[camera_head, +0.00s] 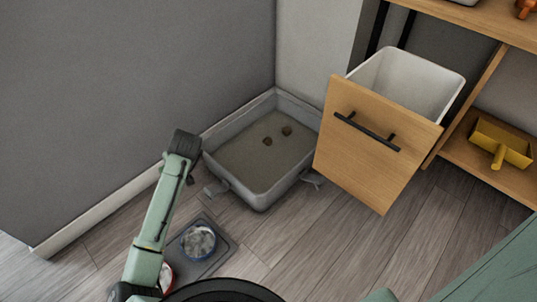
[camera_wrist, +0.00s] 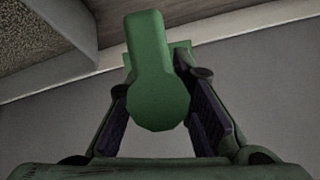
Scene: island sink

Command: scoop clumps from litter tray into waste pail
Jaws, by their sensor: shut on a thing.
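The grey litter tray (camera_head: 256,189) stands on the floor in the wall corner, with litter and two dark clumps (camera_head: 267,141) (camera_head: 287,130) towards its back right. The white waste pail (camera_head: 433,92) sits in a pulled-out wooden drawer to the right of the tray. In the wrist view my gripper (camera_wrist: 157,90) is shut on a green tool (camera_wrist: 150,55), which looks like a scoop; its rounded end faces the camera and its far end is not clear. In the head view my arm reaches up at the tray's left, and the fingers and green tool cannot be made out.
The drawer front (camera_head: 365,150) with its black handle juts out close to the tray's right side. A mat with bowls (camera_head: 198,242) lies on the floor in front of the tray. A yellow object (camera_head: 503,143) lies on the lower shelf. Grey walls border the tray behind.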

